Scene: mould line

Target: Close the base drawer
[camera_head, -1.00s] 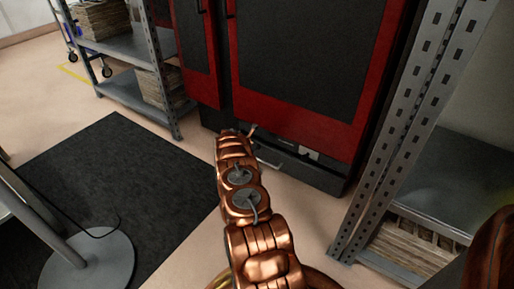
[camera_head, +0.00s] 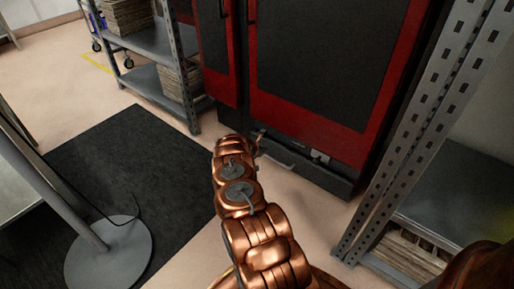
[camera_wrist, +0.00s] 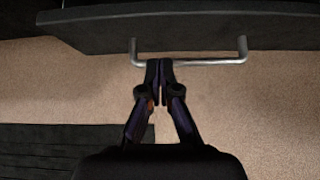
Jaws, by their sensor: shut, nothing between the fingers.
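The base drawer (camera_head: 310,170) is a dark, low front under the red and black cabinet (camera_head: 335,75). Its metal bar handle (camera_head: 280,158) shows just right of my arm's end. In the wrist view the dark drawer front (camera_wrist: 200,28) spans the top, with the handle (camera_wrist: 215,62) standing out from it. My gripper (camera_wrist: 160,65) is shut and empty, its fingertips at the handle bar, left of its middle. I cannot tell whether they touch it. In the head view my arm hides most of the gripper and the drawer's left part. How far the drawer stands out is unclear.
A metal rack (camera_head: 415,130) stands close on the right. Another shelf unit (camera_head: 148,88) stands at the back left. A black mat (camera_head: 130,165) and a round stand foot (camera_head: 108,255) lie at left. Bare floor runs between mat and cabinet.

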